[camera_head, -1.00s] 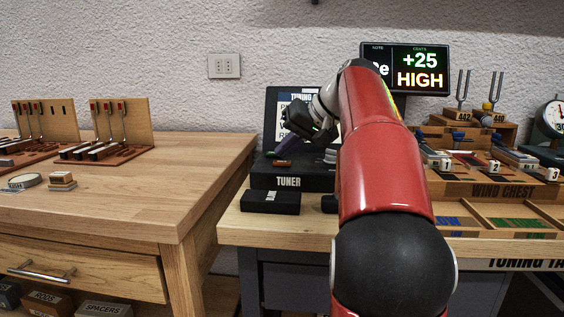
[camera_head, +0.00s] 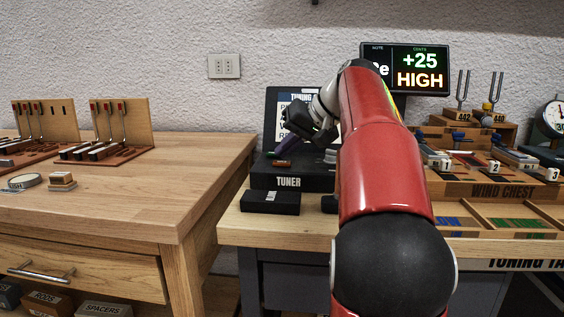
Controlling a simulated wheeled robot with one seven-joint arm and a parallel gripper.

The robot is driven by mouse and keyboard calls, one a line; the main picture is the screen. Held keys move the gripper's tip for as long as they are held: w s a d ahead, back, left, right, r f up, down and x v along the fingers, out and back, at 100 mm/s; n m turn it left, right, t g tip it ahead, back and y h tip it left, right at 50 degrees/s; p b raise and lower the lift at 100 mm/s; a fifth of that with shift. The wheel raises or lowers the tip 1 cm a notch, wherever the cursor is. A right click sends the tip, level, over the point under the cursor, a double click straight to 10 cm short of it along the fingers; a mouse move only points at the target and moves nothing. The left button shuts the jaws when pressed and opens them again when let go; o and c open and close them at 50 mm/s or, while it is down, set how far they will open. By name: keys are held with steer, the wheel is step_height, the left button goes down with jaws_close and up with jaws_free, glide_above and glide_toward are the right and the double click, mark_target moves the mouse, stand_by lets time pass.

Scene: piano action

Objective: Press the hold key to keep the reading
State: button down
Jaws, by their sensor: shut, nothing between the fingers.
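The black tuner (camera_head: 289,183) stands on the right-hand bench, with its name on the front face. A small orange-brown key (camera_head: 282,163) shows on its top; I cannot read a label on it. My gripper (camera_head: 279,153) is shut and empty, its purple fingertips pointing down and left just above that key. I cannot tell whether they touch it. The display (camera_head: 405,69) behind my arm reads +25 HIGH, with the note partly hidden by my arm. My arm also covers the right part of the tuner's top.
A flat black box (camera_head: 270,201) lies in front of the tuner. A dark board with a printed sheet (camera_head: 284,104) stands behind it. The wind chest (camera_head: 500,191) and tuning forks (camera_head: 462,88) are to the right. The left bench (camera_head: 150,190) has clear space near its right edge.

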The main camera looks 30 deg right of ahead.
mark_target(286, 163)
steer(key=shift+f, duration=0.1)
stand_by(0.3)
steer(key=shift+f+b, duration=0.3)
steer(key=shift+f, duration=0.1)
steer(key=shift+r, duration=0.15)
steer(key=shift+r+p, duration=0.35)
steer(key=shift+p, duration=0.25)
step_height(286, 163, up, 4)
steer(key=p, duration=0.4)
steer(key=shift+r+p, duration=0.15)
steer(key=shift+p, duration=0.15)
steer(key=shift+r+p, duration=0.45)
steer(key=shift+r, duration=0.45)
